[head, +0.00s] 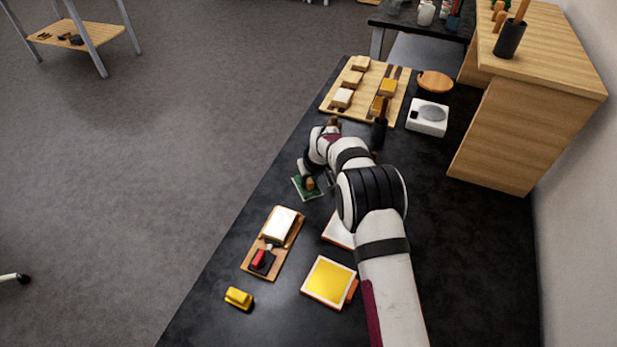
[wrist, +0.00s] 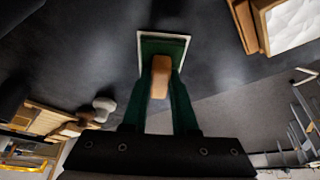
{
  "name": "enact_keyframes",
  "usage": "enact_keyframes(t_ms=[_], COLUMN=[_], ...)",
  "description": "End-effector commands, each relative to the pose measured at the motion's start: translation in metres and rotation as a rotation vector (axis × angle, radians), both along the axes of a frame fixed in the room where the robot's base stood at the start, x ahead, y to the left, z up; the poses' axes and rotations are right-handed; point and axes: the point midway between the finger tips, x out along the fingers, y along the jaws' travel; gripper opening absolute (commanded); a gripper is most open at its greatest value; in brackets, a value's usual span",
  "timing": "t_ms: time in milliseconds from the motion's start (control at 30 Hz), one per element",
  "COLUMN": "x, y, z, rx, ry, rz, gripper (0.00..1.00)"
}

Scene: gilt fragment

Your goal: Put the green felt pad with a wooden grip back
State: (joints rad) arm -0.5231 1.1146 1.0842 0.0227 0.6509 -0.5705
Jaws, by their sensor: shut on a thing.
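The green felt pad (head: 307,188) with a wooden grip shows beyond my arm in the head view, near the left edge of the dark table. In the wrist view the green pad (wrist: 165,43) has a pale rim, and its wooden grip (wrist: 160,76) sits between my fingers. My gripper (wrist: 160,82) is shut on the wooden grip. In the head view my gripper (head: 310,180) is partly hidden by my own wrist. I cannot tell whether the pad touches the table.
A wooden rack (head: 335,103) with several blocks lies behind my arm, with a white device (head: 428,116) beside it. A wooden tray (head: 267,262), a yellow block (head: 239,298) and a framed yellow panel (head: 329,281) lie nearer. A wooden cabinet (head: 505,135) stands at right.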

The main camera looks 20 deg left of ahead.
Motion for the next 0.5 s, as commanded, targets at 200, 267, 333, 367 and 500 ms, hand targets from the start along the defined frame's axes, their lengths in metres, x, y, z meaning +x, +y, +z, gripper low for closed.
enact_keyframes(t_ms=[200, 267, 333, 367, 500], x=[-0.0001, -0.0001, -0.0001, -0.0001, -0.0001], y=[-0.0001, -0.0001, -0.0001, -0.0001, -0.0001], z=[-0.0020, -0.0020, -0.0019, -0.0019, -0.0012], rx=[-0.001, -0.001, -0.001, -0.001, 0.000], ry=[0.001, 0.001, 0.001, 0.001, 0.000], rz=[0.000, 0.000, 0.000, 0.000, 0.000], gripper=[0.52, 0.57, 0.57, 0.57, 0.57])
